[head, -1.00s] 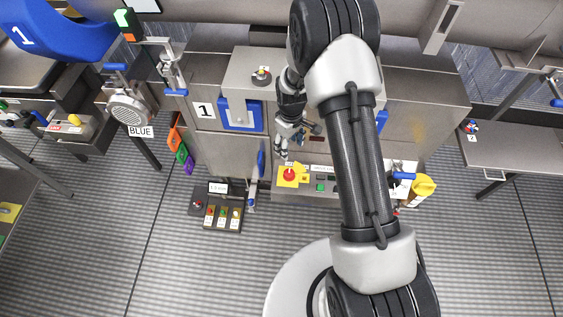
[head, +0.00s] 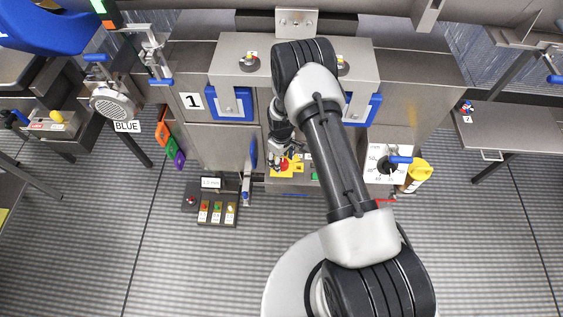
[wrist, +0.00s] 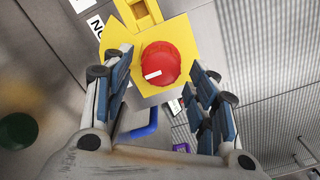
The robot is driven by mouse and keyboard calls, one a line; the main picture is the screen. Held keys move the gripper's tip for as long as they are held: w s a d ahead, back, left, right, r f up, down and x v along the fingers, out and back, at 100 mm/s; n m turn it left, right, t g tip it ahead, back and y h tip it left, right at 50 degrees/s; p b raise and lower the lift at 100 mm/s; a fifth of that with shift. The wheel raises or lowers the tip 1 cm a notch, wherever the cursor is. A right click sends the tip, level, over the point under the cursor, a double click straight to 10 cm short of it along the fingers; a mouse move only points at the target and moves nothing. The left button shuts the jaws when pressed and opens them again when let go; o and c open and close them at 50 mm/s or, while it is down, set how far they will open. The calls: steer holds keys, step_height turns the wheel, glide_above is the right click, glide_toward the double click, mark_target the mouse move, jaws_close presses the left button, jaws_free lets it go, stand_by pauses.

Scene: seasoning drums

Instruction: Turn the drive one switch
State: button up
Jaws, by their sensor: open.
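A red round switch knob (wrist: 160,65) with a white mark sits on a yellow plate (wrist: 112,40) in the wrist view. In the head view the yellow plate (head: 297,168) shows on the front panel below the number 1 cabinet, with the knob largely hidden by my gripper. My gripper (wrist: 158,85) is open, with its blue-padded fingers on the left and right of the knob. In the head view my gripper (head: 279,157) is at the plate. I cannot tell whether the fingers touch the knob.
A white dial (head: 373,168) with a blue handle and a yellow bottle (head: 418,173) are right of my arm. A box with several buttons (head: 217,208) is at lower left. Blue-framed cabinet handles (head: 236,105) are close above. A green round button (wrist: 17,131) shows in the wrist view.

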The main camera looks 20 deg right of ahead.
steer(key=shift+f, duration=0.65)
steer(key=shift+c, duration=0.5)
jaws_close()
